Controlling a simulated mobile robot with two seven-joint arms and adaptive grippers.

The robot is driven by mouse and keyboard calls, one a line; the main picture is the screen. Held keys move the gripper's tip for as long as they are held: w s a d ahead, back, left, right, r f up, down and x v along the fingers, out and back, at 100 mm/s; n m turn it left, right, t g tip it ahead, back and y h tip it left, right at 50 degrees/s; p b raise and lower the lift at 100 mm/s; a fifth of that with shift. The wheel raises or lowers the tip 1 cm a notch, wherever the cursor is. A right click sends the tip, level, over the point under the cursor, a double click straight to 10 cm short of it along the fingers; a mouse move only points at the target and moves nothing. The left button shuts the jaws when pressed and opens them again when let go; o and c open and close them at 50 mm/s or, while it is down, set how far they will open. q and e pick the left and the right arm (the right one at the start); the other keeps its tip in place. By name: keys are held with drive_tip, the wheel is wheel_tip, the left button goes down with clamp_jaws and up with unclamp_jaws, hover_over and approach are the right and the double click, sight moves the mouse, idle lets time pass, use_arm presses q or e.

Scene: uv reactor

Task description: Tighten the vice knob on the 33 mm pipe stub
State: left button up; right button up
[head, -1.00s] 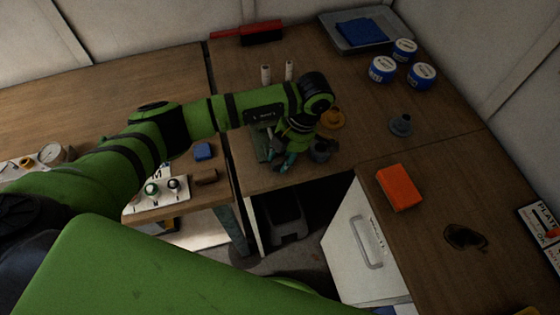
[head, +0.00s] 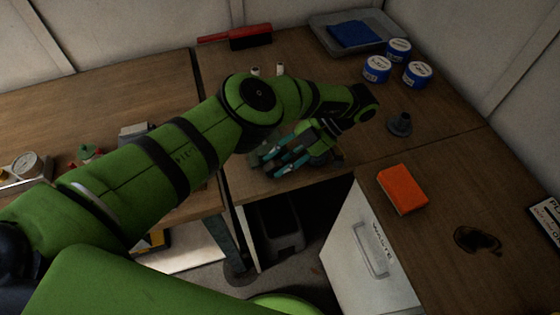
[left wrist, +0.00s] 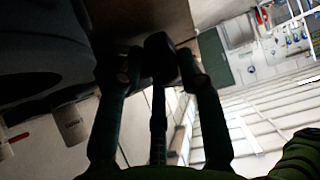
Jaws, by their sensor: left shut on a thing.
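My left gripper (head: 277,163) is at the front edge of the far bench, its teal fingers pointing left. It also shows in the left wrist view (left wrist: 160,65), with its fingertips closed around a small dark piece (left wrist: 159,42), which looks like the vice knob. The vice is mostly hidden behind the gripper and arm in the head view. A large dark rounded body (left wrist: 35,45) fills the upper left of the wrist view; I cannot tell whether it is vice or pipe. The pipe stub cannot be made out. My right gripper is not in view.
Two small pale cylinders (head: 279,70) stand behind my arm. A dark grey cone-shaped part (head: 399,124), blue-and-white tins (head: 377,69) and a tray (head: 320,35) with blue cloth lie beyond. An orange block (head: 402,189) sits on the right bench, above a white waste drawer (head: 372,245).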

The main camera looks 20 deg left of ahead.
sight(281, 160)
use_arm(q)
drive_tip(key=shift+f+y+b, duration=0.15)
drive_tip(key=shift+y+b, duration=0.2)
drive_tip(key=shift+y, duration=0.05)
idle(0.4)
drive_tip(key=o, duration=0.9)
drive_tip(key=shift+w+r, duration=0.1)
drive_tip(key=shift+r, duration=0.65)
wheel_tip(281, 160, up, 9)
drive_tip(key=shift+f, duration=0.2)
